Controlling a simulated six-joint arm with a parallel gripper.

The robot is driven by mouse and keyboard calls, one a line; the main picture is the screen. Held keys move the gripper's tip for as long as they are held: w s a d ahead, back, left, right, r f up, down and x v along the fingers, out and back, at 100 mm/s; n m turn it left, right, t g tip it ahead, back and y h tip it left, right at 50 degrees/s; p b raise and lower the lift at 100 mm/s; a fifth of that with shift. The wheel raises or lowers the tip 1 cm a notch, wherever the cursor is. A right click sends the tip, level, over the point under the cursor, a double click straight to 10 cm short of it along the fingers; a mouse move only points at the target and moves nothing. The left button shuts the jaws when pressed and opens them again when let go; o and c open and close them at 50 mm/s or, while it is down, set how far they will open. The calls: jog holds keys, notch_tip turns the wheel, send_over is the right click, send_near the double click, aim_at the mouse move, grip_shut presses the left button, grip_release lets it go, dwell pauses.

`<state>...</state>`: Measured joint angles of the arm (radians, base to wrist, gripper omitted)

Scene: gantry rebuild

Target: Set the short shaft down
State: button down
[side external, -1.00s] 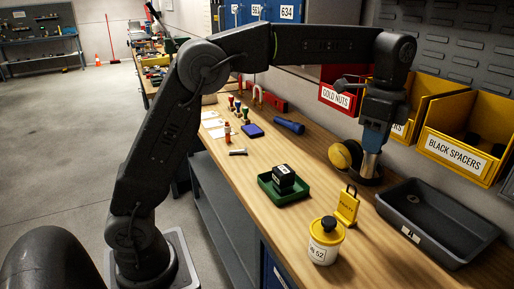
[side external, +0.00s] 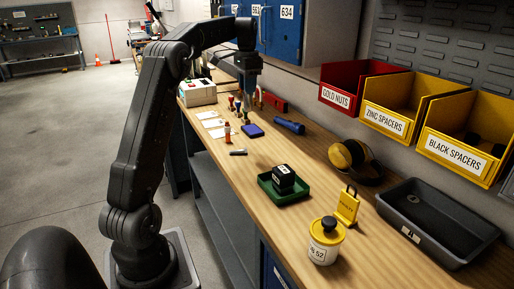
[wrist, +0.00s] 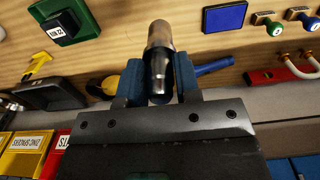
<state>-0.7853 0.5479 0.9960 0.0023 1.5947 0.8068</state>
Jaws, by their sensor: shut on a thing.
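My gripper (side external: 248,92) hangs over the far part of the wooden bench, near a row of stamps, in the side external view. In the wrist view its two blue fingers (wrist: 158,85) are closed on the short shaft (wrist: 158,55), a stepped metal cylinder with a narrower end toward the palm. The shaft's far end sticks out beyond the fingertips, above the bench. I cannot make out the shaft in the side external view, nor its exact height over the bench.
Upright stamps (side external: 240,108), a blue pad (side external: 252,131) and a blue flashlight (side external: 289,126) are close by. A white-topped box (side external: 197,93) stands behind at left. A green tray (side external: 291,198), yellow earmuffs (side external: 349,154) and a dark bin (side external: 468,247) are nearer.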

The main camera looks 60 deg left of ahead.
jog(key=s+a+n, duration=0.2)
jog(key=s+a, duration=0.4)
jog(key=a, duration=0.1)
notch_tip(320, 180, down, 5)
jog(key=shift+n, duration=0.3)
jog(key=shift+w+d+f, duration=0.7)
jog(key=shift+w+f, duration=1.1)
jog(key=shift+w+d+f, duration=0.7)
jog(key=shift+w+f, duration=1.1)
jog(key=shift+f, duration=0.05)
jog(key=shift+w+d+f, duration=0.7)
jog(key=shift+w+f, duration=1.1)
jog(key=shift+f, duration=0.2)
jog(key=c, duration=0.8)
grip_release()
